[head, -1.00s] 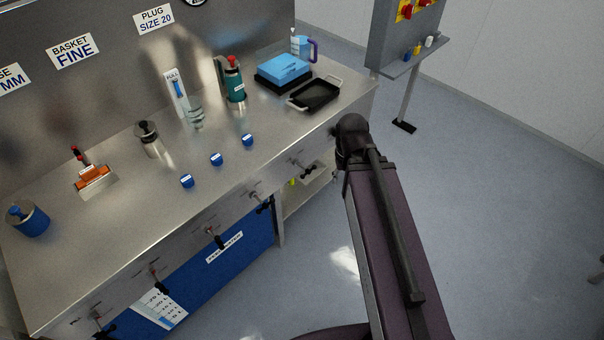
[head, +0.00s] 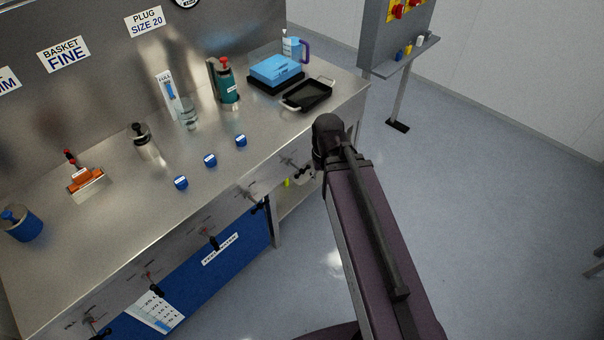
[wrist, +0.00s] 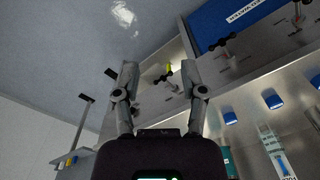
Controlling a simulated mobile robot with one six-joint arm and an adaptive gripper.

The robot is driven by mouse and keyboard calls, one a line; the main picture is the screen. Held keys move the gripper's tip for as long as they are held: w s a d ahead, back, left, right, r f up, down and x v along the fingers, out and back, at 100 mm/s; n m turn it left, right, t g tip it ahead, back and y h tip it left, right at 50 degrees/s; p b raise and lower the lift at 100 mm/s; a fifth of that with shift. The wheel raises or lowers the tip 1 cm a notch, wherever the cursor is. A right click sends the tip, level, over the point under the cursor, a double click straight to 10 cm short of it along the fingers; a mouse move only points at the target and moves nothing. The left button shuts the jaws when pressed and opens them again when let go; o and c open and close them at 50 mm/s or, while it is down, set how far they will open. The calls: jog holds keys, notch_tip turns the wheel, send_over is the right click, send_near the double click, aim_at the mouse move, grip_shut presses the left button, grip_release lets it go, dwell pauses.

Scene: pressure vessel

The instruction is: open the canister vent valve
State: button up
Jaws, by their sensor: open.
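The front of the steel bench (head: 110,225) carries a row of small valves with black handles. One valve (head: 212,241) is above the blue panel and another valve (head: 257,206) is to its right. A teal canister (head: 228,88) with a red top stands upright at the back of the bench. I cannot tell which valve is the canister vent. In the wrist view my gripper (wrist: 159,68) is open and empty, fingers apart. A black-handled valve (wrist: 163,78) shows beyond and between the fingers, apparently not touched. In the head view my arm hides the gripper.
Blue knobs (head: 210,160) sit on the bench top. A black tray (head: 307,95) and a blue box (head: 276,68) stand at its far right. A grey panel stand (head: 397,95) is beyond. The floor (head: 480,200) right of the bench is clear.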

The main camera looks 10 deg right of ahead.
jog(key=w+f+m+t+y+b, duration=0.1)
jog(key=w+f+y+b, duration=0.4)
jog(key=f+b, duration=0.65)
jog(key=m+t+y+b, duration=0.55)
jog(key=y+b, duration=0.25)
jog(key=b, duration=2.2)
send_near(302, 171)
jog(key=s+d, duration=0.2)
jog(key=s, duration=0.1)
jog(key=shift+w+d+f+t+b, duration=0.15)
jog(key=shift+d+f+t+b, duration=0.4)
jog(key=shift+t, duration=0.3)
jog(key=shift+a, duration=0.1)
jog(key=b+x, duration=0.2)
jog(key=x, duration=1.1)
jog(key=shift+w+a+r, duration=0.15)
jog(key=shift+a, duration=0.05)
